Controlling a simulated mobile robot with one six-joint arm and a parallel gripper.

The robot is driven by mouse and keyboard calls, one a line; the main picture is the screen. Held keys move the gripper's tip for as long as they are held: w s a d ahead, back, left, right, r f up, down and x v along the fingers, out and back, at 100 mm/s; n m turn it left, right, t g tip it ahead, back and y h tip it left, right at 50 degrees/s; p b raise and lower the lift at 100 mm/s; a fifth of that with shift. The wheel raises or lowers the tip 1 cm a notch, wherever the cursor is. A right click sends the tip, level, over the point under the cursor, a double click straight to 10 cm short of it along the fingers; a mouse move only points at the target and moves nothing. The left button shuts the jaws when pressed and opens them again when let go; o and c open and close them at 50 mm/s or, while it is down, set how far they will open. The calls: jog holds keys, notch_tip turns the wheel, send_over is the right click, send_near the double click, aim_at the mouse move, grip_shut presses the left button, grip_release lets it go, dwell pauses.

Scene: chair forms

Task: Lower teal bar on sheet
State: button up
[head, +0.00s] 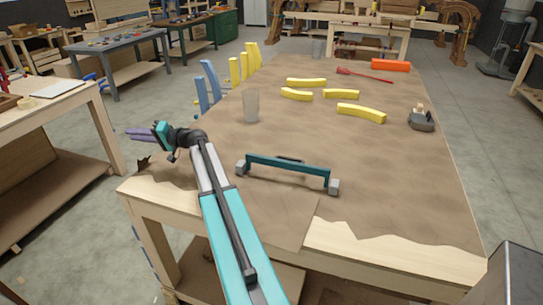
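The teal bar (288,169) is at the near middle of the worktable, right of my arm. It has a grey block at each end and a dark handle-like piece along its top. Its end blocks appear to rest on the brown sheet (330,135), which covers most of the tabletop. My gripper (138,132) is left of the bar, by the table's left edge, well apart from it. Its purple fingers point left. I see nothing held, but at this angle I cannot tell how far the fingers are open.
Several yellow curved pieces (361,113) lie farther back. A clear cup (251,106) stands behind the bar. A grey tool (421,120) and an orange block (390,65) are at the right. Blue uprights (208,82) line the left edge. The sheet right of the bar is clear.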

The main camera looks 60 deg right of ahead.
jog(key=s+d+n+g+p, duration=0.1)
jog(key=s+d, duration=0.5)
jog(key=d, duration=0.2)
jog(key=s+d+n+p, duration=0.1)
jog(key=s+d, duration=0.4)
jog(key=d, duration=0.3)
jog(key=n+g+p, duration=0.3)
jog(key=n+p, duration=0.1)
send_near(286, 158)
jog(key=s+d, duration=0.2)
jog(key=s, duration=0.1)
jog(key=shift+s+d+r, duration=0.15)
jog(key=shift+d, duration=0.05)
jog(key=shift+b+x, duration=0.3)
jog(key=shift+x, duration=0.55)
jog(key=p+x, duration=0.1)
jog(key=x, duration=0.2)
jog(key=p+x, duration=0.1)
jog(key=x, duration=0.3)
jog(key=p+x, duration=0.1)
jog(key=x, duration=0.2)
jog(key=shift+w+a+r, duration=0.1)
jog(key=shift+w+r, duration=0.1)
jog(key=shift+w, duration=0.1)
jog(key=shift+p+x, duration=0.3)
jog(key=shift+x, duration=0.65)
